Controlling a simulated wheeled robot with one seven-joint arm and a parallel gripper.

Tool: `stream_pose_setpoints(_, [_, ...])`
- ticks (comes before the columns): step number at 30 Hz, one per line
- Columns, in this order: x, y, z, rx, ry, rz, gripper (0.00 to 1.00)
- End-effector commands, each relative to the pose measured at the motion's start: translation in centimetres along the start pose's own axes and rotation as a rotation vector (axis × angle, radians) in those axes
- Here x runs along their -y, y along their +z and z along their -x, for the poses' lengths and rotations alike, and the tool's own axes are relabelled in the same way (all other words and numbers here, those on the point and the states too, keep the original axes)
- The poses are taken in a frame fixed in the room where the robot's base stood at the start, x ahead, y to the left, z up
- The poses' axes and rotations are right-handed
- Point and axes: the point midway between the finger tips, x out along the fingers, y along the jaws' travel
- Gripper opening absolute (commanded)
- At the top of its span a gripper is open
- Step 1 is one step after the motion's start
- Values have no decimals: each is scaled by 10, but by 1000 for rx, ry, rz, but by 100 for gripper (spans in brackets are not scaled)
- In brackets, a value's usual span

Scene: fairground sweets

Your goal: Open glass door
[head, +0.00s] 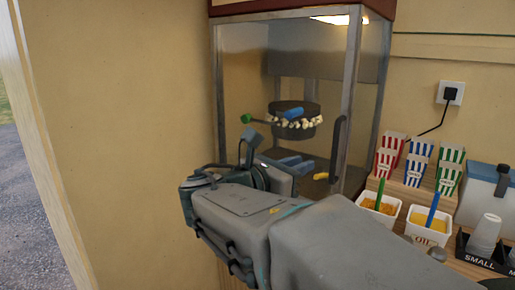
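The glass door (240,80) is the front panel of a metal-framed popcorn cabinet. It appears closed. Its dark upright handle (337,150) is at the door's right edge. Through the glass I see a dark kettle (295,112) with popcorn around it and a green knob (247,118). My gripper (250,145) is in front of the lower part of the cabinet, left of the handle and apart from it in the picture. My grey arm reaches in from the lower right and hides the cabinet's lower front. The fingers are too unclear to tell if they are open.
Striped popcorn boxes (420,160) stand on a wooden step at the right. White tubs (428,226) with coloured-handled utensils, a cup holder (482,250) and a blue-grey box (482,190) crowd the counter there. A bare wall (120,130) is at the left.

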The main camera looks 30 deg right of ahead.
Motion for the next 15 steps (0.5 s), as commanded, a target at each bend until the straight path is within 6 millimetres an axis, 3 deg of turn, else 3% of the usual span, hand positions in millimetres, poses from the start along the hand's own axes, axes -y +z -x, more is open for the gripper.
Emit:
stream_pose_setpoints(7, [-2,8,-16,33,0,31,18])
stream_pose_setpoints(15, [-2,10,-72,32,-1,29,18])
